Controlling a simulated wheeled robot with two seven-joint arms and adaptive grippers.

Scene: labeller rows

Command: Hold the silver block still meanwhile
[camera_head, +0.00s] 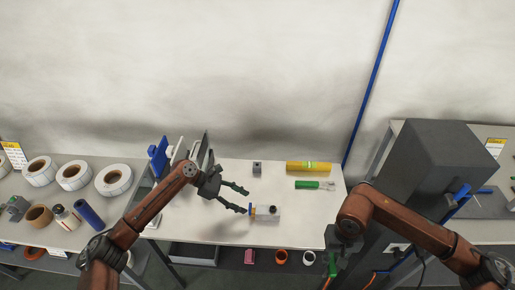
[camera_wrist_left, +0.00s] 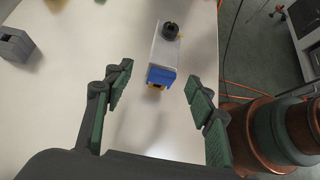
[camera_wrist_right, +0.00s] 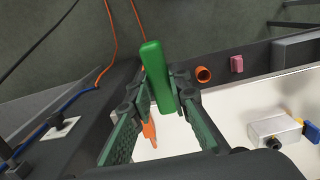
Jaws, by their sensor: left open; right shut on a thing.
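In the right wrist view the block (camera_wrist_right: 270,127) stands at the right. My right gripper (camera_wrist_right: 165,95) is shut on a green-handled tool (camera_wrist_right: 156,70), beside the table's right front; an orange part shows below the handle.
A small grey block (camera_head: 257,167), a yellow tube (camera_head: 308,167) and another green-handled tool (camera_head: 308,185) lie at the table's back. Grey and white panels stand at its left. A big grey box (camera_head: 435,160) stands right. Label rolls (camera_head: 74,175) are on the left bench.

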